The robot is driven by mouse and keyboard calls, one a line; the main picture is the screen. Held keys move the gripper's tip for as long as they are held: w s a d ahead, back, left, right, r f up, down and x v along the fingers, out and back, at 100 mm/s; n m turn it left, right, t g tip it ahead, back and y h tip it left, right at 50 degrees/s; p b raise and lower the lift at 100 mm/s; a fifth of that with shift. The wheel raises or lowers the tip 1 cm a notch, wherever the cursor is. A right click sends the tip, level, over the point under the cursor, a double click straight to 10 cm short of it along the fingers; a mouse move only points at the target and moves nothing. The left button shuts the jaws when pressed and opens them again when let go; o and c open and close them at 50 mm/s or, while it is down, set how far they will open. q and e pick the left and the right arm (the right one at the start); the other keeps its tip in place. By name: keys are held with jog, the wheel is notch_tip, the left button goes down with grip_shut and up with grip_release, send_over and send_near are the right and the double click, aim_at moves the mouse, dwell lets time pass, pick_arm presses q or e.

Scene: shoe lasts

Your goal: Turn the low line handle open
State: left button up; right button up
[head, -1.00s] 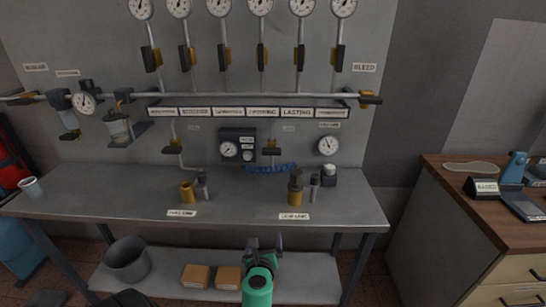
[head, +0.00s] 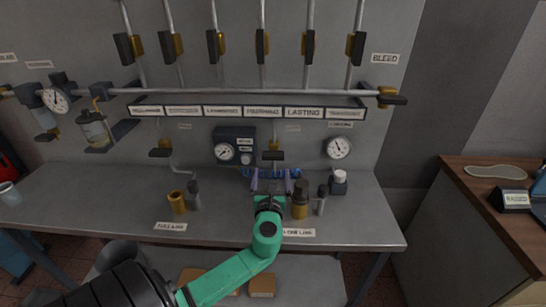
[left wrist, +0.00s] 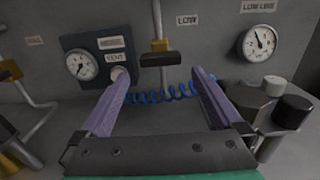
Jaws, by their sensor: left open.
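The low line valve (head: 273,143) has a yellow body on a thin vertical pipe. Its black handle (head: 273,155) lies horizontal, across the pipe. In the left wrist view the handle (left wrist: 160,59) is ahead, near the top middle, below and left of a "LOW" label (left wrist: 187,20). My left gripper (head: 272,180) is open and empty above the bench, below and in front of the handle. In the left wrist view its two purple fingers (left wrist: 160,80) are spread wide, with the handle beyond the gap between them. My right gripper is out of view.
A blue coiled hose (left wrist: 165,94) runs behind the fingers. A gauge box (head: 234,147) is left of the valve and a round gauge (head: 338,148) right. Brass and dark fittings (head: 301,199) stand on the bench (head: 130,205) close to the gripper's right.

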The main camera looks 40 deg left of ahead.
aim_at(273, 159)
pick_arm(q)
jog(key=x, duration=0.5)
jog(key=f+x, duration=0.1)
jog(key=x, duration=0.2)
jog(key=shift+w+a, duration=0.15)
jog(key=shift+w+a+r, duration=0.1)
jog(key=shift+w, duration=0.05)
jog(key=shift+c, duration=0.6)
jog(key=c, duration=0.9)
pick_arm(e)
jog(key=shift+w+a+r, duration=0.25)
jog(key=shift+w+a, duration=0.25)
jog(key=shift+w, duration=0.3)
